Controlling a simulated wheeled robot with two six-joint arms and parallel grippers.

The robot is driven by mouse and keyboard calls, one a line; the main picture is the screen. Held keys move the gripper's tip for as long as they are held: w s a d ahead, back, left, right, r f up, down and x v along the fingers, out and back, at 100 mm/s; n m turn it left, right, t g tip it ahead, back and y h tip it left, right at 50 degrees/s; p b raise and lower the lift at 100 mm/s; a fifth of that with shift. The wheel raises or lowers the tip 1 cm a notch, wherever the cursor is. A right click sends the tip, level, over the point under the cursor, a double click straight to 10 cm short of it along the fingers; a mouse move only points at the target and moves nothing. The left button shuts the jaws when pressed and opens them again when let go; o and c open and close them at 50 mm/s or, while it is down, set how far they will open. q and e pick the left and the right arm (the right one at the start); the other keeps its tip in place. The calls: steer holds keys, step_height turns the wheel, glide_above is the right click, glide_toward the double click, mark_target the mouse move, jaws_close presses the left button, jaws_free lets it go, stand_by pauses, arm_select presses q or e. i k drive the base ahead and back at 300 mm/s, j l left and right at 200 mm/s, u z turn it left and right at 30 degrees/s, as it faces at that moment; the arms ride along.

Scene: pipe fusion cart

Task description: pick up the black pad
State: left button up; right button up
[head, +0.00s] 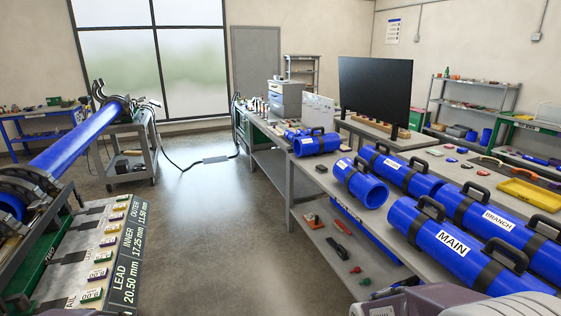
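I cannot single out the black pad with certainty in the head view. A flat dark strip (339,248) lies on the lower shelf of the right-hand bench, in front of a red-handled tool (343,227). A large black panel (375,88) stands upright on the far bench, above a wooden slotted base (379,128). A flat grey pad-like piece (215,160) lies on the floor at the end of a dark cable. Neither gripper shows clearly, and nothing is seen held.
Blue pipes marked MAIN (452,243) and BRANCH (497,219), with black handles, crowd the right bench. A yellow tray (531,193) lies behind them. At left, a long blue pipe (76,139) sits in clamps beside a labelled board (92,255). The central floor (215,230) is clear.

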mark_target(321, 168)
steer(key=i+u, duration=0.15)
steer(key=i, duration=1.05)
steer(key=i+l+u, duration=0.15)
steer(key=i, duration=1.05)
steer(key=i+z, duration=0.35)
steer(key=i+j+z, duration=0.2)
steer(key=i+z, duration=0.2)
steer(key=i+j+z, duration=0.35)
steer(key=i, duration=0.15)
steer(key=i+z, duration=0.25)
steer(key=z, duration=0.2)
steer(key=i+j+z, duration=0.2)
steer(key=z, duration=0.25)
steer(key=i+j+z, duration=0.25)
steer(key=z, duration=0.15)
steer(key=i+j+z, duration=0.2)
steer(key=z, duration=0.25)
steer(key=i+j+z, duration=0.1)
steer(key=j+z, duration=0.35)
